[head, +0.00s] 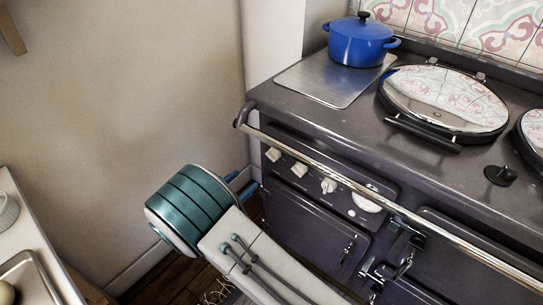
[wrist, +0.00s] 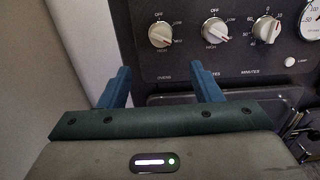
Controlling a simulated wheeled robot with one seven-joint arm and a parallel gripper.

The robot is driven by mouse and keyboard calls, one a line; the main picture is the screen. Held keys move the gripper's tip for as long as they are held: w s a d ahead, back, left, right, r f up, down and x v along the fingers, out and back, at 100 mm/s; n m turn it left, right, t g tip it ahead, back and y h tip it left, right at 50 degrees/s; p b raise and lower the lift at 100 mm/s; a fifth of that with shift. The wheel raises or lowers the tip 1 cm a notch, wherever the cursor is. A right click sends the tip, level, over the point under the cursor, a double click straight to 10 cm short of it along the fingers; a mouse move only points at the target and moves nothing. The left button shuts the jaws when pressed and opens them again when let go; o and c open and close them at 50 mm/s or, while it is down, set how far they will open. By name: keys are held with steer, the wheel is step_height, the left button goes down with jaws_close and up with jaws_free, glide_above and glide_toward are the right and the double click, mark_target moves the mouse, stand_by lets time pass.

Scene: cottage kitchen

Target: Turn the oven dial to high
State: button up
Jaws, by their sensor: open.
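The oven control panel (wrist: 240,60) carries white knobs in a row. The leftmost dial (wrist: 161,34) has OFF, LOW, MED and HIGH around it and a label like OVENS below; it also shows in the head view (head: 273,154). I cannot tell clearly where it points. A similar second dial (wrist: 215,31) is to its right; its label below is partly hidden by my right finger. My gripper (wrist: 168,76) is open and empty, its two blue fingers apart, below the two dials in the picture and touching neither. In the head view my gripper (head: 241,184) is left of the panel.
A timer knob (wrist: 267,29) marked MINUTES, a lamp (wrist: 290,61) and a round gauge (head: 367,201) are further right. A metal rail (head: 340,178) runs along the stove front above the knobs. A blue pot (head: 360,42) stands on the stove. The wall is at left.

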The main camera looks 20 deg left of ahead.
mark_target(273, 155)
steer(key=x, duration=1.2)
steer(key=shift+w+d, duration=0.2)
steer(key=shift+w, duration=0.15)
steer(key=shift+r, duration=0.1)
steer(key=c, duration=1)
